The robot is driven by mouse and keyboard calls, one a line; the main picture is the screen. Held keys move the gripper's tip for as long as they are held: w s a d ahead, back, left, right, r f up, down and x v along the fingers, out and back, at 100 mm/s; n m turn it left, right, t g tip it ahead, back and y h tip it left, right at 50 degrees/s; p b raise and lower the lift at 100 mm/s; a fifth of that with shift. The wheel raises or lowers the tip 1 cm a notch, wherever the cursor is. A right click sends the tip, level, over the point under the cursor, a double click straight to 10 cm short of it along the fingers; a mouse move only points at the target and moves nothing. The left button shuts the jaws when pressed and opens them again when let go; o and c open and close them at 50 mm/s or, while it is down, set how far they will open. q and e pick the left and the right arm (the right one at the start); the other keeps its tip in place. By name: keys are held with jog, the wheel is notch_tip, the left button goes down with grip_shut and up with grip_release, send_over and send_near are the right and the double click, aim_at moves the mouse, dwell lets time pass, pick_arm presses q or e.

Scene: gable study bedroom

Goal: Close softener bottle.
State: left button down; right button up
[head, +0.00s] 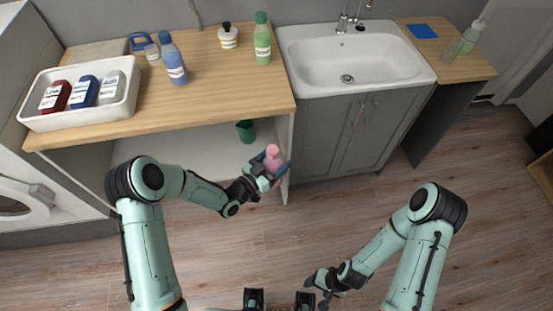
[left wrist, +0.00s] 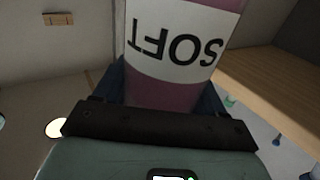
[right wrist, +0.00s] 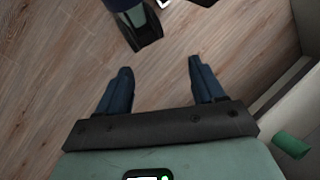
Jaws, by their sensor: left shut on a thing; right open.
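The pink softener bottle (head: 271,155) is in my left gripper (head: 268,171), in front of the right end of the shelf under the counter. In the left wrist view, the bottle (left wrist: 180,95) fills the space between the blue fingers, and its white label reads SOFT, upside down. Its top is out of that view. In the head view its upper end looks pink and narrower; I cannot tell whether a cap is on it. My right gripper (head: 321,286) is low over the floor, right of and below the bottle. Its fingers (right wrist: 161,88) are apart with nothing between them.
A green cup (head: 245,131) stands on the shelf under the wooden counter (head: 205,98). On the counter are a white tray (head: 127,112) of bottles, a blue bottle (head: 173,62) and a green bottle (head: 262,42). The sink (head: 310,72) is right. The floor (head: 300,215) is clear.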

jog(key=shift+s+a+r, duration=0.15)
jog(key=shift+s+r, duration=0.05)
jog(key=shift+s, duration=0.35)
